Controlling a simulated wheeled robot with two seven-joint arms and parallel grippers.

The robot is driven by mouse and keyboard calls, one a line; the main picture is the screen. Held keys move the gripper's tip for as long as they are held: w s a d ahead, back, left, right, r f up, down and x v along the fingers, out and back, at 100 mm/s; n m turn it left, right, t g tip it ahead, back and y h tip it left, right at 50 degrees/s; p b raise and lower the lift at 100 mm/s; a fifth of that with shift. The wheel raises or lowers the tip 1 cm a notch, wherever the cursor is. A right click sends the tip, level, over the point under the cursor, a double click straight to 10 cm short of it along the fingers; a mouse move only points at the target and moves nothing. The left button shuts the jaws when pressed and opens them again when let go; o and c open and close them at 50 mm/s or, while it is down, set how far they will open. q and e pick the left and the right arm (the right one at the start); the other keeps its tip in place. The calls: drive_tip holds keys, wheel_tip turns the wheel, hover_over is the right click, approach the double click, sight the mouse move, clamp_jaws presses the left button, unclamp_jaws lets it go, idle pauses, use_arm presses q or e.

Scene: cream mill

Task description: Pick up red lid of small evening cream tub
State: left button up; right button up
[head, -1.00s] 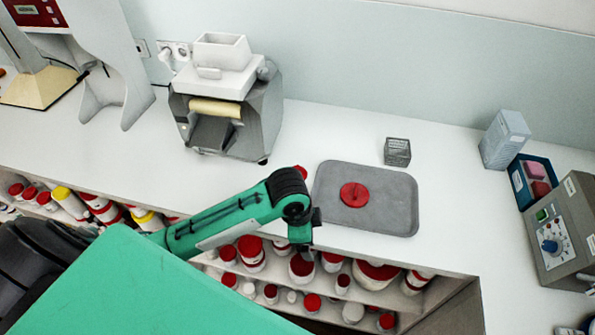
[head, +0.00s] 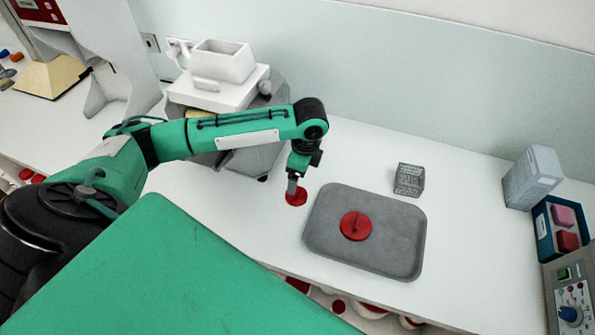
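A small red lid (head: 297,199) is on the white counter, just left of the grey tray. Whether a tub is under it I cannot tell. A larger red round lid (head: 355,226) lies on the grey tray (head: 318,251). My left gripper (head: 292,190) points down right over the small red lid and partly covers it. Its fingers are too small and overlapped to show whether they are apart, or whether they touch the lid. My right gripper is out of view.
A small grey wire basket (head: 408,180) stands behind the tray. A white and grey machine (head: 222,92) stands behind my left arm. At the right are a pale box (head: 531,178), a blue bin (head: 553,226) and a control box (head: 572,290). Tubs fill the shelf below.

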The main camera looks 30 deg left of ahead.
sight(297, 190)
use_arm(q)
drive_tip(key=f, duration=0.3)
drive_tip(key=shift+w+a+p, duration=0.15)
drive_tip(key=shift+a+p, duration=0.05)
drive_tip(key=shift+p, duration=0.1)
wheel_tip(297, 190, down, 3)
drive_tip(key=shift+a+r+p, duration=0.1)
drive_tip(key=shift+p, duration=0.7)
wheel_tip(297, 190, down, 3)
drive_tip(key=shift+a+f+p, duration=0.15)
drive_tip(key=shift+p, duration=0.45)
drive_tip(key=shift+f, duration=0.25)
drive_tip(key=shift+c, duration=1.1)
drive_tip(key=c, duration=0.7)
drive_tip(key=shift+c, duration=0.3)
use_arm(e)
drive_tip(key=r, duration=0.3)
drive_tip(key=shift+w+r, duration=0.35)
